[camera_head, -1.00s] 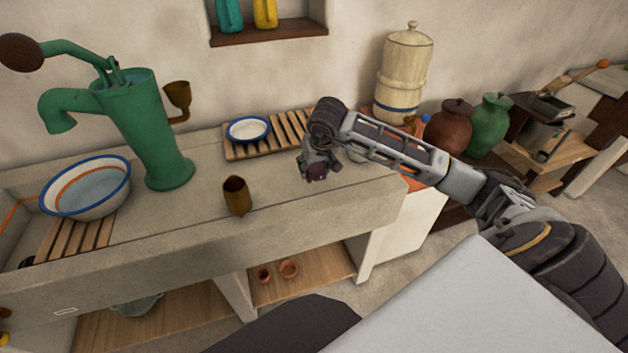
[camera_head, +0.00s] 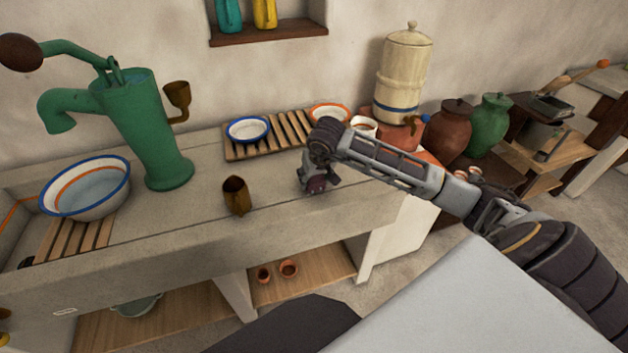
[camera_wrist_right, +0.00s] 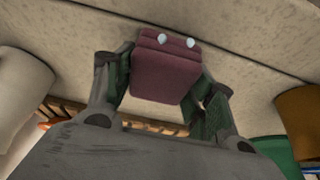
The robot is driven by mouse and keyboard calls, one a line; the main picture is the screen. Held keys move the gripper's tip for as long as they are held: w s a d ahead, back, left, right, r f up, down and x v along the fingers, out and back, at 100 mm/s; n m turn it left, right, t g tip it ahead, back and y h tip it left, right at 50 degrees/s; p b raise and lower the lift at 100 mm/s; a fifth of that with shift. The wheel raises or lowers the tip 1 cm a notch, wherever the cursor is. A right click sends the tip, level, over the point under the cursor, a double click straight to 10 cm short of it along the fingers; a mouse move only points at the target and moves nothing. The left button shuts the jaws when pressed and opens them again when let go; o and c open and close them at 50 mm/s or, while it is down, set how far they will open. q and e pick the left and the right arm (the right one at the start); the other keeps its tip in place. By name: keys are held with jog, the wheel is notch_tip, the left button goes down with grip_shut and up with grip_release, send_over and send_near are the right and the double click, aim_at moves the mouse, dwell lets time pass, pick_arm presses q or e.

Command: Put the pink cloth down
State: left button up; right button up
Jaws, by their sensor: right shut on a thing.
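The pink cloth (camera_wrist_right: 165,68) is a folded, dusky pink block between the fingers of my right gripper in the right wrist view. My right gripper (camera_head: 316,186) is shut on it, just over the stone counter (camera_head: 275,205) near its front edge. In the head view only a small dark pink part of the cloth (camera_head: 317,185) shows below the fingers. I cannot tell whether the cloth touches the counter. My left gripper is not in view.
Behind are a slatted rack (camera_head: 284,135), a blue-rimmed bowl (camera_head: 247,129), an orange-rimmed bowl (camera_head: 329,113) and a white cup (camera_head: 364,126). A green pump (camera_head: 150,130) and large basin (camera_head: 86,187) are at left.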

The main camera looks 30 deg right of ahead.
jog(key=shift+f, duration=0.6)
jog(key=shift+f, duration=0.1)
jog(key=o, duration=0.9)
jog(key=shift+s+r, duration=0.1)
jog(key=shift+r, duration=0.4)
jog(key=v, duration=1.1)
jog(key=shift+s+a, duration=0.1)
jog(key=shift+s, duration=0.05)
